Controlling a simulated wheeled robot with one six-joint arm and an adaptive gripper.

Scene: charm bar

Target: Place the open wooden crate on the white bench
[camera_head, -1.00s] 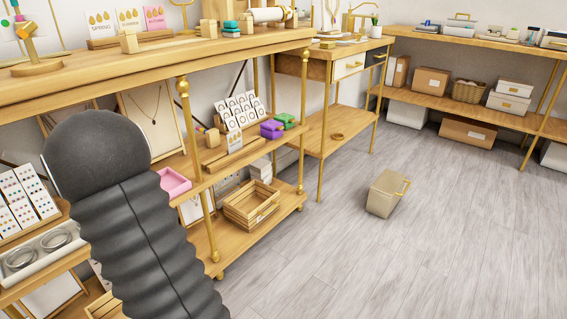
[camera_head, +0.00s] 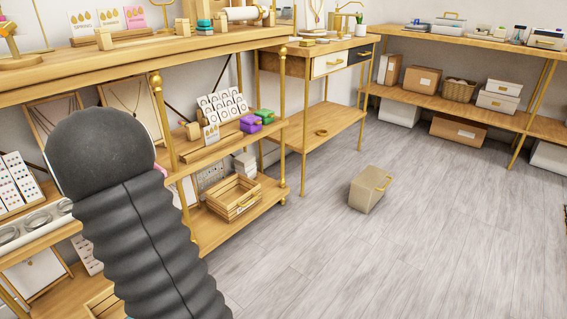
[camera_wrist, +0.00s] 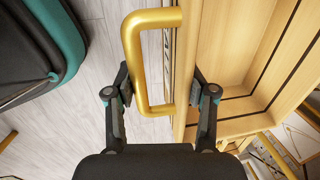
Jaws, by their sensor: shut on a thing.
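In the wrist view my gripper (camera_wrist: 160,97) is shut on the open wooden crate (camera_wrist: 225,55). One finger is outside the gold handle (camera_wrist: 132,62), the other inside the crate wall, so handle and wall lie between them. The crate's slatted inside shows at the right, with its far side cut off. In the head view a piece of a wooden crate (camera_head: 104,300) shows at the lower left, mostly hidden by my arm; it looks like the held one. My gripper is hidden there. I see no white bench in either view.
A similar wooden crate (camera_head: 233,197) sits on a display table's low shelf. A beige box (camera_head: 364,196) with a gold handle stands on the floor. A long wooden shelf unit (camera_head: 455,105) lines the back right.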

